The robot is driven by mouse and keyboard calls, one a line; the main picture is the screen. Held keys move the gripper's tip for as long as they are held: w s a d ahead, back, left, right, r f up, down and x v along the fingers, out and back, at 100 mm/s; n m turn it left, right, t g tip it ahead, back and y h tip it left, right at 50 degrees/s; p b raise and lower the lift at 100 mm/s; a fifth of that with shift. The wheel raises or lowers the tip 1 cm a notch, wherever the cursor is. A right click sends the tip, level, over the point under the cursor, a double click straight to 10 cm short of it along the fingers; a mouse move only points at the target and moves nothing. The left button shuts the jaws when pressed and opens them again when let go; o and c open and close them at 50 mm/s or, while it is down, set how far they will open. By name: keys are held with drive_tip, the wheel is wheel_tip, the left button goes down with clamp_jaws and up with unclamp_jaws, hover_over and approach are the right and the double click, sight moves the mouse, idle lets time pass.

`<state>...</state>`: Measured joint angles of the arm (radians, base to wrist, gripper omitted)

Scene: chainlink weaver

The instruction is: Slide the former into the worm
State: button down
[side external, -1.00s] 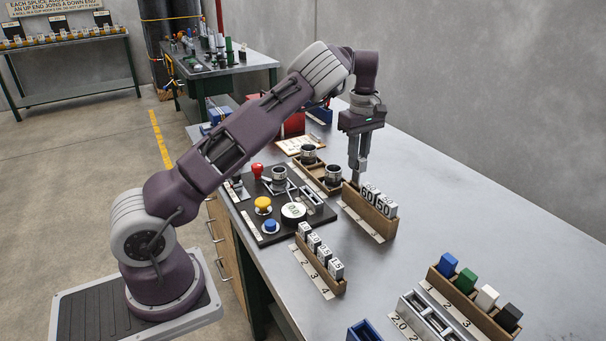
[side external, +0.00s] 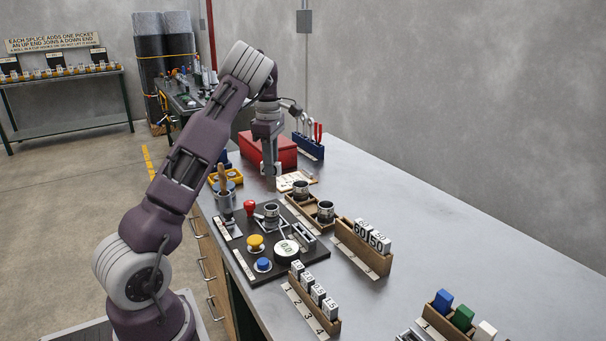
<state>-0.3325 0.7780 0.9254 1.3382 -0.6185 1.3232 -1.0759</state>
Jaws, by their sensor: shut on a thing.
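My gripper (side external: 269,182) points down at the back of the bench, in front of the red toolbox. It is shut on a pale former (side external: 265,169), mostly hidden by the fingers. The wooden former rack (side external: 350,240) holds two white formers, marked 60 (side external: 361,228) and 50 (side external: 380,242); its left end is empty. A metal ringed cylinder, possibly the worm (side external: 271,212), stands on the black control board (side external: 300,262). My gripper is behind and above it, apart from it. Two similar cylinders (side external: 301,189) (side external: 326,211) sit in a wooden tray.
The board carries a red knob (side external: 249,207), a yellow button (side external: 255,242), a blue button (side external: 263,265) and a round readout (side external: 286,251). A numbered rack of small white blocks (side external: 317,297) stands in front. The red toolbox (side external: 283,152) is behind.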

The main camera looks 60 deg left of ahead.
drive_tip(key=shift+s+a+f, duration=0.1)
drive_tip(key=shift+s+a, duration=0.05)
drive_tip(key=shift+s, duration=0.05)
drive_tip(key=shift+f, duration=4.95)
drive_tip(key=c, duration=1.2)
unclamp_jaws()
wheel_tip(320, 180, up, 7)
drive_tip(key=shift+r, duration=0.1)
